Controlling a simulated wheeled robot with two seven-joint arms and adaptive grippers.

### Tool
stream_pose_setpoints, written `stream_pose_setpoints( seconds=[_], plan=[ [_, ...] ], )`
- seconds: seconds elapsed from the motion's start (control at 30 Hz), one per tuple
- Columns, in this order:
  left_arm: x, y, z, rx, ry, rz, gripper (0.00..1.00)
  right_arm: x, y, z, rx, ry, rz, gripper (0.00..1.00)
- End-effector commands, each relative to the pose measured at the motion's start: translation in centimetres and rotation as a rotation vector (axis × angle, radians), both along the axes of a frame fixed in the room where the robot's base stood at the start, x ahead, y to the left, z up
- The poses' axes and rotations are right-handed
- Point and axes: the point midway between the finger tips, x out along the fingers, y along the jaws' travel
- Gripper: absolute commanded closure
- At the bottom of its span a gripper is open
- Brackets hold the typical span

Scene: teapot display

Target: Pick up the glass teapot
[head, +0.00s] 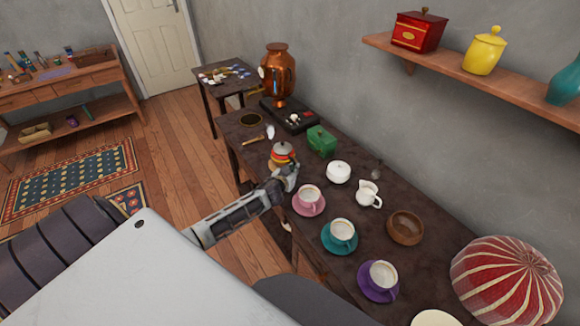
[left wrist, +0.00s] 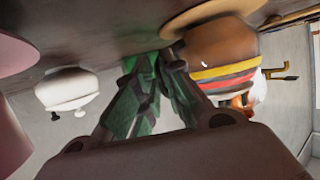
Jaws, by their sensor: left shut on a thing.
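The glass teapot (head: 283,155), with a grey knobbed lid and red, yellow and brown bands, stands on the dark table. Its banded body (left wrist: 226,72) also shows in the left wrist view, upside down, beside my fingers. My left gripper (head: 290,173) is at the teapot's near right side, shut on it. In the left wrist view my left fingers (left wrist: 157,70) come together beside the body. The exact place of contact is hard to make out. No lift off the table shows. My right gripper is not in view.
A green box (head: 321,141), white sugar bowl (head: 338,172) and white creamer (head: 368,194) stand close by. A copper samovar (head: 278,75) stands behind; a shelf (head: 456,72) overhangs the right.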

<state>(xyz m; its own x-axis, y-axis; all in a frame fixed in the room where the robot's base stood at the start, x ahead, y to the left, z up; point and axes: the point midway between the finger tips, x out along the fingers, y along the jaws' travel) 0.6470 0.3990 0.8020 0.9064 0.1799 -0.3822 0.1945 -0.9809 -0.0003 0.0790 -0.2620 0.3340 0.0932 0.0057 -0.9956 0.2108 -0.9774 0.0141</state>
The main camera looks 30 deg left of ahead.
Motion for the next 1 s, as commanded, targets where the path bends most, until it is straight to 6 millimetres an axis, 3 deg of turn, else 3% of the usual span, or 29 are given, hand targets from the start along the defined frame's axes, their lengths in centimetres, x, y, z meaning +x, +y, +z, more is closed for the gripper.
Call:
stream_pose_setpoints(
  seconds=[0.23,0.7,1.0],
  plan=[
    [0.1,0.0,0.4,0.001,-0.002,0.000,1.00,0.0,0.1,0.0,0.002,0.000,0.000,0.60],
    [0.1,0.1,2.1,0.002,-0.005,0.000,1.00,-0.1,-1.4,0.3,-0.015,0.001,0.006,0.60],
    [0.1,0.1,4.0,0.003,-0.004,0.000,1.00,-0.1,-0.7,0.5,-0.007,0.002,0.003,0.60]
  ],
)
